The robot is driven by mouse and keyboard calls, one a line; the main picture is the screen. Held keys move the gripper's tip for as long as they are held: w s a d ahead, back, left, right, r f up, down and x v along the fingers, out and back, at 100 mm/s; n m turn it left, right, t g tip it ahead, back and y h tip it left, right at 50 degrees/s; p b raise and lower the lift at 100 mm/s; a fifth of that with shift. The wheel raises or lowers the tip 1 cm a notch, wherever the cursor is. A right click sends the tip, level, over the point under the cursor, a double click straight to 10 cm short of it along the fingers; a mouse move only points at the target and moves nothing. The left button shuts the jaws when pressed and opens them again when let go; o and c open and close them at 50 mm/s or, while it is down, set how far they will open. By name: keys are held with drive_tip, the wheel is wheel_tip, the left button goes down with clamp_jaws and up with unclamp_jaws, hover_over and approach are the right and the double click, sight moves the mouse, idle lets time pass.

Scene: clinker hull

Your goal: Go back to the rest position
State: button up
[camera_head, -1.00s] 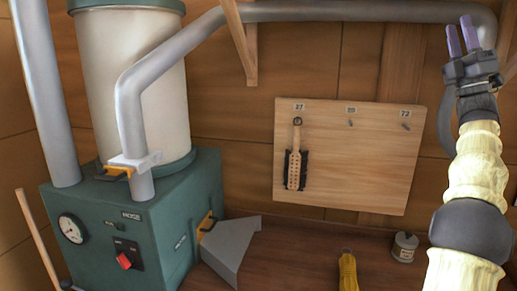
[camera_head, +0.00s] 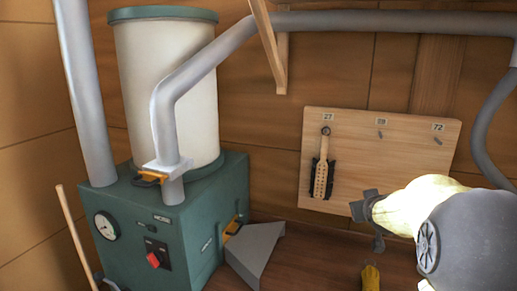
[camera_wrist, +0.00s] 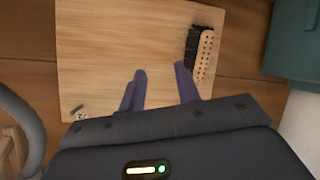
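My gripper shows in the wrist view (camera_wrist: 160,88) with its two purple fingers apart and nothing between them. A brush-like tool (camera_head: 322,165) hangs at the board's left peg, under label 27. It shows at the upper right of the wrist view (camera_wrist: 204,55).
A green machine (camera_head: 165,235) with a cream drum (camera_head: 165,90) and grey pipes (camera_head: 205,60) stands at the left. A grey hood (camera_head: 256,250) lies beside it on the bench. A yellow-handled item (camera_head: 370,277) is at the bottom. The board's other two pegs are bare.

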drive_tip(key=s+a+f+g+y, duration=0.1)
drive_tip(key=s+a+f+g, duration=0.2)
drive_tip(key=s, duration=0.6)
drive_tip(key=s+a+f+g+y+p, duration=0.1)
drive_tip(key=s+a+f+g, duration=0.2)
drive_tip(key=s+a+f, duration=0.3)
drive_tip(key=s+a+f+m+g+y, duration=0.1)
drive_tip(key=s+a+f+g, duration=0.2)
drive_tip(key=s, duration=0.8)
wheel_tip(320, 180, down, 4)
drive_tip(key=a, duration=0.2)
drive_tip(key=shift+s+a+f+g, duration=0.25)
drive_tip(key=shift+s+a+g, duration=0.05)
drive_tip(key=shift+a+g, duration=0.1)
